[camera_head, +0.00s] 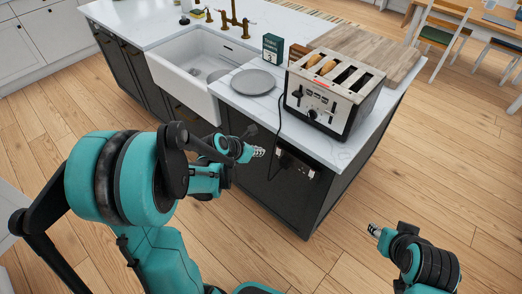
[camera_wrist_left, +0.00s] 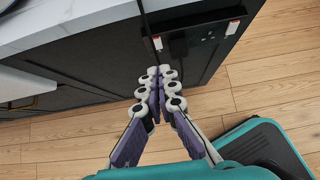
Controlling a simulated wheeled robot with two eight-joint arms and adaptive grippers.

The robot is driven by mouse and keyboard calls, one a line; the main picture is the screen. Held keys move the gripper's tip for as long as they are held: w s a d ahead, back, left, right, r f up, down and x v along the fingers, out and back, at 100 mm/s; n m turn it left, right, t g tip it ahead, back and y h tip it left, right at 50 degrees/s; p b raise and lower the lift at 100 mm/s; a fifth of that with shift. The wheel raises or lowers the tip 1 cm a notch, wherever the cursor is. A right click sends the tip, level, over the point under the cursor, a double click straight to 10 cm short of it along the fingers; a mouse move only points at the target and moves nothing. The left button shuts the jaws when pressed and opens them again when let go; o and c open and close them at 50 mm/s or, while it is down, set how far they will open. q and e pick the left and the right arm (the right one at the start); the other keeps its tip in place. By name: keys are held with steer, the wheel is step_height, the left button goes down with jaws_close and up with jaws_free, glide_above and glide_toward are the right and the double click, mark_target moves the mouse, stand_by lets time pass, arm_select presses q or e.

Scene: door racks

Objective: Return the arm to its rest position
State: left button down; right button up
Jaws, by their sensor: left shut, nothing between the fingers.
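My left gripper (camera_head: 258,151) is in front of the dark side of the kitchen island, below the countertop edge. Its arm comes in from the left and is bent. In the left wrist view the left gripper (camera_wrist_left: 158,72) has its fingertips together with nothing between them, in front of the dark panel. My right gripper (camera_head: 374,230) is over the open wooden floor at the lower right. It holds nothing that I can see, and its fingers are too small to judge.
The island's white countertop (camera_head: 337,155) bears a toaster (camera_head: 335,92) with bread, a grey plate (camera_head: 253,82), a small dark green box (camera_head: 272,48) and a wooden board (camera_head: 365,48). A white sink (camera_head: 185,75) is to the left. The wooden floor (camera_head: 440,155) at right is clear.

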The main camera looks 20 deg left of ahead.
stand_by(0.4)
arm_select(q)
steer(key=s+d+r+m+y, duration=0.1)
steer(key=s+d+r+m, duration=0.1)
steer(key=s+m, duration=0.4)
steer(key=s+d+r+m+y, duration=0.1)
steer(key=s+r+m, duration=0.2)
steer(key=s+m, duration=0.4)
steer(key=s+d+r+m+g+y, duration=0.1)
steer(key=s+m, duration=0.5)
steer(key=m, duration=1.2)
step_height(320, 180, up, 3)
steer(key=shift+s+d+f+m, duration=0.15)
steer(key=shift+d+m, duration=0.25)
steer(key=shift+d, duration=0.4)
